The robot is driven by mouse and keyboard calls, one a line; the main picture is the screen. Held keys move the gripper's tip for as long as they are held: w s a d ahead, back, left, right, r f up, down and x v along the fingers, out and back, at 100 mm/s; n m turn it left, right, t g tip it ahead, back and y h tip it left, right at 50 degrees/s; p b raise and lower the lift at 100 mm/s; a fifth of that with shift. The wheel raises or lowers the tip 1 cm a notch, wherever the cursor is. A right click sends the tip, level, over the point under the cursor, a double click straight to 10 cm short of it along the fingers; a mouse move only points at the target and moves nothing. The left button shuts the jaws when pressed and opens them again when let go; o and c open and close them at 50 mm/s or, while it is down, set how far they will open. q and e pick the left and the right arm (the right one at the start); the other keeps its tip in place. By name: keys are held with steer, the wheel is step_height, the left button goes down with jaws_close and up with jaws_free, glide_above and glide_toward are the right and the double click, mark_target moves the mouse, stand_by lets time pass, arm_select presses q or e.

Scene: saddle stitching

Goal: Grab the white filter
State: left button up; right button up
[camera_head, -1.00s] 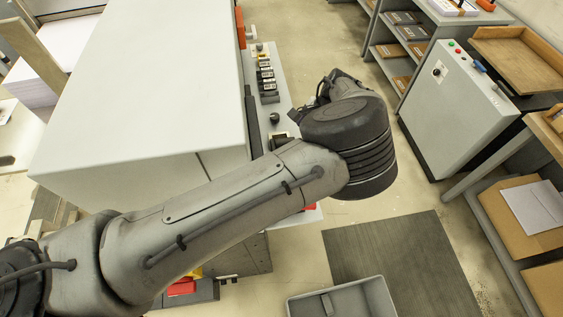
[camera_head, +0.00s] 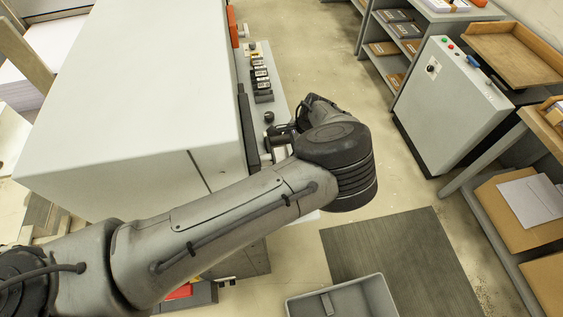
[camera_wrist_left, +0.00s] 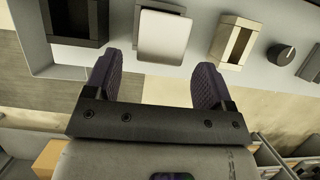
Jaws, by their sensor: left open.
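The white filter (camera_wrist_left: 163,37) shows in the left wrist view as a white rounded block near the top middle. It sits between a dark open holder (camera_wrist_left: 73,20) on the left and a light-faced holder (camera_wrist_left: 233,42) on the right, on a grey ledge (camera_wrist_left: 130,9). My left gripper (camera_wrist_left: 156,76) is open and empty. Its two dark fingers point toward the ledge, with the filter lined up between them and apart from both. In the head view I cannot pick the filter out. My right gripper is not in view.
A black knob (camera_wrist_left: 281,55) stands right of the holders. In the head view, a large white machine cabinet (camera_head: 130,100) stands left of the ledge. A grey bin (camera_head: 345,300) is on the floor below, by a dark mat (camera_head: 400,255). A control cabinet (camera_head: 450,105) stands at right.

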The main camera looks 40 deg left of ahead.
arm_select(q)
steer(key=x, duration=0.2)
steer(key=b+x, duration=0.1)
steer(key=x, duration=0.2)
steer(key=shift+d+f, duration=0.15)
steer(key=shift+d, duration=0.05)
steer(key=c, duration=1)
